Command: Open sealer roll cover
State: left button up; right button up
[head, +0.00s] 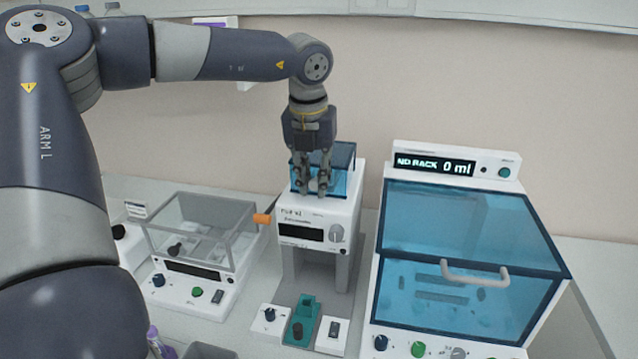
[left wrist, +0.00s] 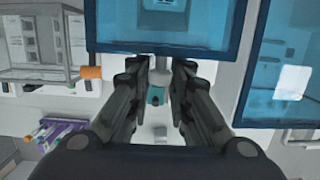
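The sealer (head: 300,216) is a white machine with a dark display and a knob, in the middle of the head view. Its roll cover (head: 342,158) is a blue see-through box with a dark blue frame on top, and it looks closed. In the left wrist view the cover (left wrist: 165,15) fills the top middle. My left gripper (head: 313,188) points down over the cover's front, hiding part of it. In the left wrist view its fingers (left wrist: 163,65) are apart, with nothing seen held between them, near the cover's frame edge. Contact cannot be told. My right gripper is not in view.
A larger machine with a blue lid and pale handle (head: 475,275) stands close on the right. A teal tube holder (head: 303,318) sits in front of the sealer.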

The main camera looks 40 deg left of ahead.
pick_arm(q)
jog(key=shift+r, duration=0.15)
jog(key=shift+w+a+r+p, duration=0.1)
jog(key=shift+w+r+p, duration=0.1)
jog(key=shift+r+p, duration=0.4)
jog(key=shift+w+a+r+p, duration=0.1)
jog(key=shift+w+r+p, duration=0.2)
jog(key=shift+r, duration=0.55)
